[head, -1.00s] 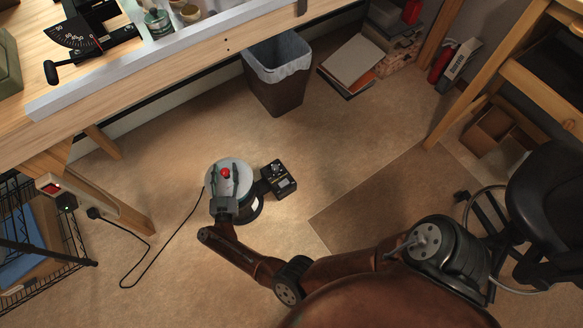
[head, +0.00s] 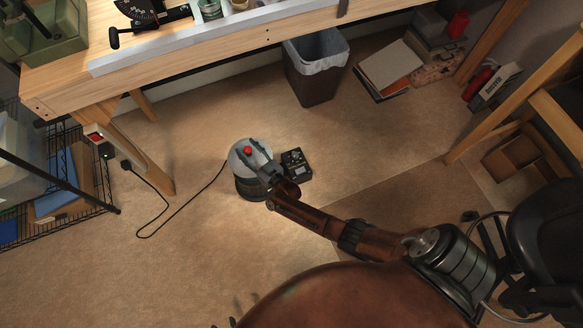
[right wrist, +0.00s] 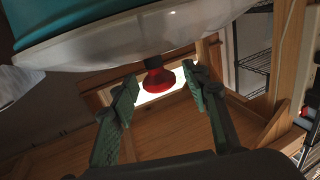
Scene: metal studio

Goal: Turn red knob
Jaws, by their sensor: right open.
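The red knob (head: 248,150) sits on the pale, rounded top of a drum-shaped device (head: 243,160) on the floor. My right gripper (head: 251,149) reaches over this top with its fingers spread around the knob. In the right wrist view the red knob (right wrist: 154,86) on its dark stem shows between the two open fingertips of the right gripper (right wrist: 162,84), with gaps at both sides. The device's white and teal body (right wrist: 150,35) fills the top of that view. Small dark tips at the head view's bottom edge may be my left gripper (head: 224,323); their state is unclear.
A small black box (head: 296,164) stands close right of the device. A black cable (head: 180,218) runs left to a plug at the bench leg. A lined bin (head: 317,75) stands under the workbench (head: 180,65). A wire rack (head: 75,205) is at left, a chair at right.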

